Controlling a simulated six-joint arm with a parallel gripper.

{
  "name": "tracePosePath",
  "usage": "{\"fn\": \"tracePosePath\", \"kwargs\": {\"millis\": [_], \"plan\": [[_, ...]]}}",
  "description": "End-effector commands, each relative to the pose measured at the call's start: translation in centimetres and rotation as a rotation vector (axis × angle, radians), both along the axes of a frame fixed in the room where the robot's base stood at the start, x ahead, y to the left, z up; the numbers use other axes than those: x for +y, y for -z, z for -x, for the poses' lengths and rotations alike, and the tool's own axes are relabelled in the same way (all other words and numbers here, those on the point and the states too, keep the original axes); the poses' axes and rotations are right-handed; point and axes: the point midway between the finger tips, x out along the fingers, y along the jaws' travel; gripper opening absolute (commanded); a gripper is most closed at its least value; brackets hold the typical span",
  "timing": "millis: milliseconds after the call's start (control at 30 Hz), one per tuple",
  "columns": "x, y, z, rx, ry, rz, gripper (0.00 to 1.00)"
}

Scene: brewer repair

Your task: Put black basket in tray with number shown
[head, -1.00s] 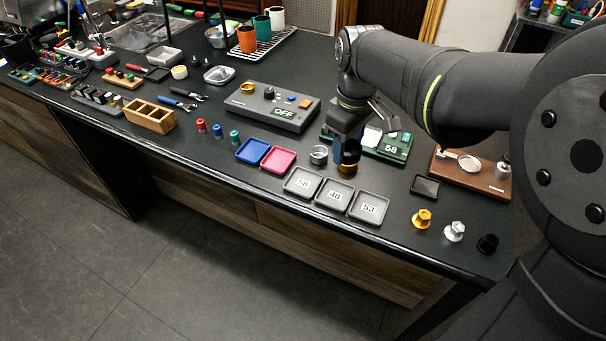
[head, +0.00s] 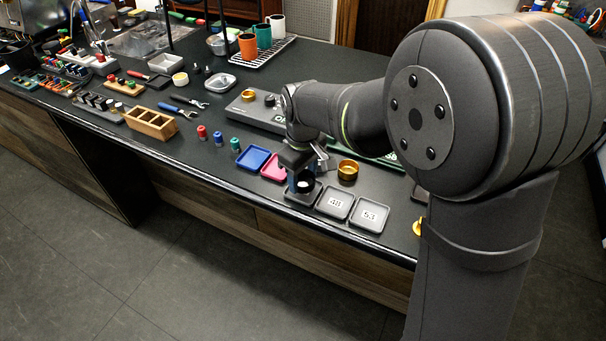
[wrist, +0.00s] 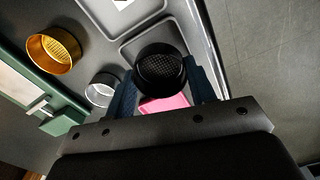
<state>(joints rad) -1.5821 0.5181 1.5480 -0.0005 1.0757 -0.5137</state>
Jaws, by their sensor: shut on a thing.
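My gripper (head: 303,180) has blue fingers and is shut on the black basket. In the wrist view the round, open black basket (wrist: 160,72) sits between the fingertips, over the left grey tray (wrist: 128,52). In the head view that tray (head: 291,194) is partly hidden under my gripper, and its number is covered. I cannot tell whether the basket touches it. Beside it are the grey trays marked 48 (head: 335,203) and 53 (head: 369,213). The green scale (head: 375,161) is mostly behind my arm.
A gold basket (head: 348,171) stands behind the trays. A silver basket (wrist: 103,90) is close to my gripper. The pink tray (head: 273,167) and blue tray (head: 253,157) are to the left. The counter's front edge (head: 230,189) runs close by the trays.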

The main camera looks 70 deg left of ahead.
Motion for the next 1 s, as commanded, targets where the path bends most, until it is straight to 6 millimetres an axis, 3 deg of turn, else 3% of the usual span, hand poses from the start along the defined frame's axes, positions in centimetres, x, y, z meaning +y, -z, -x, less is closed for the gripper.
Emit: {"fn": "tracePosePath", "kwargs": {"millis": [633, 667, 767, 1000], "plan": [[0.0, 1.2, 0.0, 0.0, 0.0, 0.0, 0.25], [0.0, 1.2, 0.0, 0.0, 0.0, 0.0, 0.52], [0.0, 1.1, 0.0, 0.0, 0.0, 0.0, 0.72], [0.0, 1.1, 0.0, 0.0, 0.0, 0.0, 0.72]]}}
